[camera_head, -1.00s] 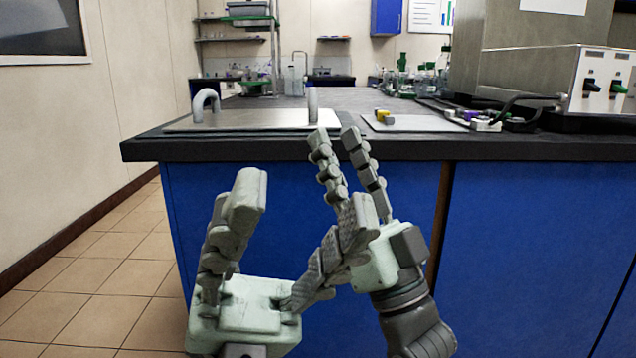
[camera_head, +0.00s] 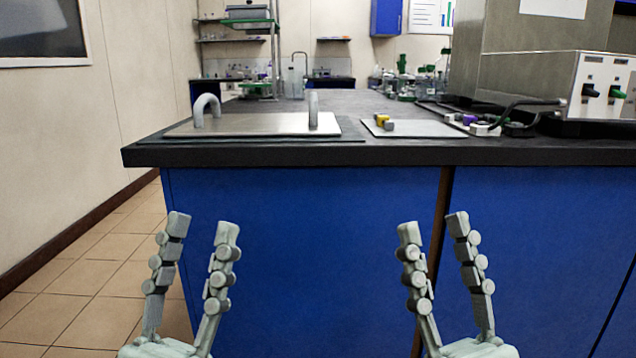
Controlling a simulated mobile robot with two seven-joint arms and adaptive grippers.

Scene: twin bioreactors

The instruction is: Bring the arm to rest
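My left gripper (camera_head: 203,226) is at the lower left of the head view, fingers pointing up. Its fingers are apart with nothing between them. My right gripper (camera_head: 432,223) is at the lower right, also with fingers up, apart and empty. Both grippers are in front of the blue cabinet side of the bench, below the bench top's front edge, and clear of each other. Most of both arms is out of the view.
The dark bench top (camera_head: 285,154) has a metal plate with two upright grey handles (camera_head: 313,110). A smaller plate (camera_head: 425,128) with a small yellow-grey item (camera_head: 384,122) lies beside it. A control box (camera_head: 600,85) stands at the right. Floor (camera_head: 90,295) is free at the left.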

